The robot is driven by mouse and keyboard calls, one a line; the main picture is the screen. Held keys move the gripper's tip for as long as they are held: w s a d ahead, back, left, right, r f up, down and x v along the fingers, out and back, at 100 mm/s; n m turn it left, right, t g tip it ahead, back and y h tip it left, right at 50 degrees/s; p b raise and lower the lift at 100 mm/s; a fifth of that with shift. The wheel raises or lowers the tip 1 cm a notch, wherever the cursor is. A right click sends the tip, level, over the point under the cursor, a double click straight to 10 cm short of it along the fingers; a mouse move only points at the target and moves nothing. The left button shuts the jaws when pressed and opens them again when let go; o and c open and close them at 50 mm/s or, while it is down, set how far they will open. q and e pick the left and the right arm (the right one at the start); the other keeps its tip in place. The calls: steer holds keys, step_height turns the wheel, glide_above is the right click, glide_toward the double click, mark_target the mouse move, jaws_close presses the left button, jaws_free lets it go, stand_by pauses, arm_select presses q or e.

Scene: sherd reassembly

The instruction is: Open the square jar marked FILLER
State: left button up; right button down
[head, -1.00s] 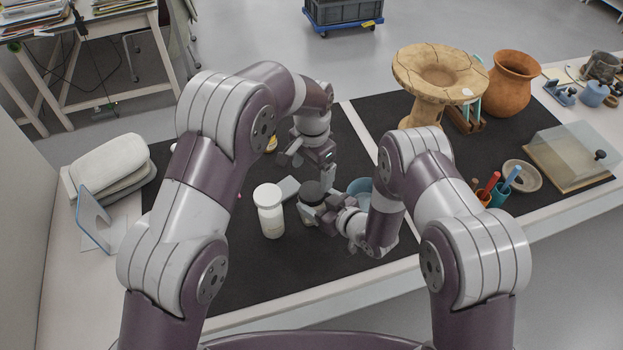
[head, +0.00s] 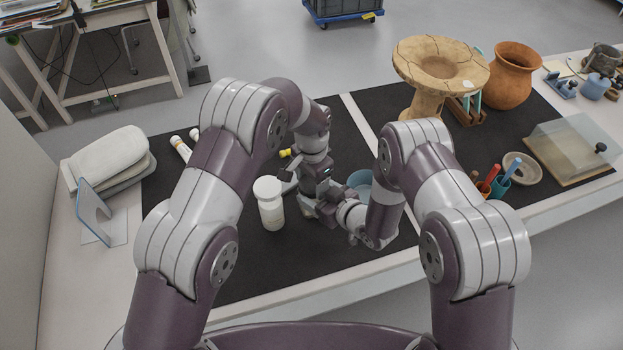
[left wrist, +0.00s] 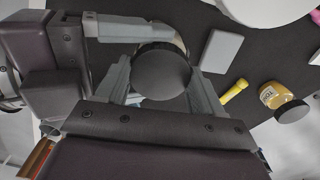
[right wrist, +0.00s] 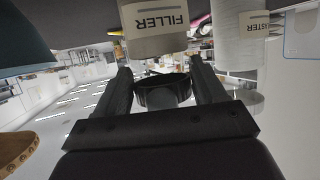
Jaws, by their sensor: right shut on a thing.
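The square jar marked FILLER (right wrist: 155,35) shows upside down at the top of the right wrist view. Its dark round lid (right wrist: 163,92) appears apart from the body, with a gap between them. My right gripper (right wrist: 161,68) is shut on the lid, one finger on each side. In the left wrist view the lid (left wrist: 160,72) lies between the spread fingers of my left gripper (left wrist: 160,78), which is over it from above; I cannot tell if they touch it. In the head view my arms and grippers hide most of the jar.
A white jar (head: 270,203) stands left of the grippers. A grey block (left wrist: 221,51), a yellow tool (left wrist: 235,90) and a small dark-lidded jar (left wrist: 275,97) lie nearby. A blue bowl (head: 361,181) is close behind my right gripper. The front left mat is clear.

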arm_select(q)
steer(key=n, duration=0.3)
steer(key=shift+n, duration=0.3)
steer(key=shift+c, duration=0.2)
arm_select(e)
steer(key=shift+s+f, duration=0.1)
steer(key=shift+f, duration=0.05)
arm_select(q)
steer(key=o, duration=1.2)
steer(key=shift+c, duration=0.2)
step_height(320, 180, up, 4)
steer(key=shift+r, duration=0.25)
arm_select(e)
jaws_free()
